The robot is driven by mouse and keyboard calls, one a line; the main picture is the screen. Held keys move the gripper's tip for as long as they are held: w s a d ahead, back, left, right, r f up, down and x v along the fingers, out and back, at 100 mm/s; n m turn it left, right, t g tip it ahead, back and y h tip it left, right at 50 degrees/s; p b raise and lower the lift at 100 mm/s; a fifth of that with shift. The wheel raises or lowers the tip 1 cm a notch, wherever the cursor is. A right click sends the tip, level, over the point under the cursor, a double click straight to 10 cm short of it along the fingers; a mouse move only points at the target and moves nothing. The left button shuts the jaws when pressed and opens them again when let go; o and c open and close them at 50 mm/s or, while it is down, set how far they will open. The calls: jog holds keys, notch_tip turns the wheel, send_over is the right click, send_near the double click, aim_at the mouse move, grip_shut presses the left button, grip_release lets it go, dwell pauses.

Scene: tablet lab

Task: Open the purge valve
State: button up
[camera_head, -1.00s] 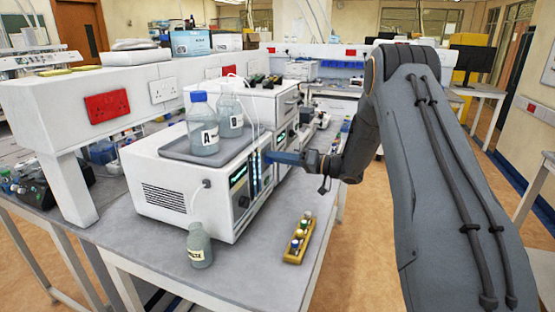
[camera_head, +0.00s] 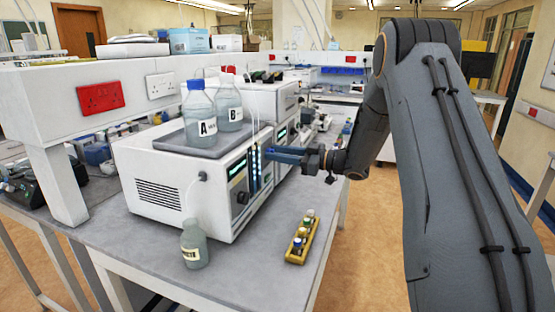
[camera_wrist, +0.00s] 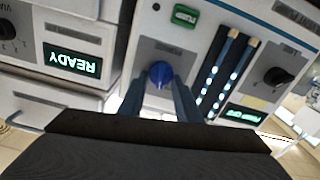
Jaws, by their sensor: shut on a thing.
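A blue knob (camera_wrist: 160,74), which looks like the purge valve, sits on a grey plate on the white instrument's front panel in the wrist view. My gripper (camera_wrist: 161,88) has one finger on each side of it and is shut on it. In the head view my gripper (camera_head: 268,152) reaches from the right to the front of the white instrument (camera_head: 165,185); the knob is hidden there. In the wrist view the panel appears upside down, with a lit green display (camera_wrist: 246,115), a black knob (camera_wrist: 278,76) and lit tubes beside the blue knob.
Bottles A (camera_head: 199,115) and B (camera_head: 228,105) stand in a grey tray (camera_head: 175,142) on the instrument. A small labelled bottle (camera_head: 194,245) and a yellow vial rack (camera_head: 300,242) stand on the bench (camera_head: 255,265). Another unit's display reads READY (camera_wrist: 72,61).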

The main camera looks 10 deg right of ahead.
jog(key=shift+s+a+f+n+b, duration=0.1)
jog(key=shift+n+b, duration=1.25)
jog(key=shift+n, duration=0.45)
jog(key=shift+s+a+n+b, duration=0.1)
jog(key=shift+n+b, duration=1.25)
jog(key=shift+n, duration=0.45)
jog(key=o, duration=1.1)
jog(key=shift+c, duration=0.2)
jog(key=b+v, duration=0.2)
jog(key=v, duration=0.6)
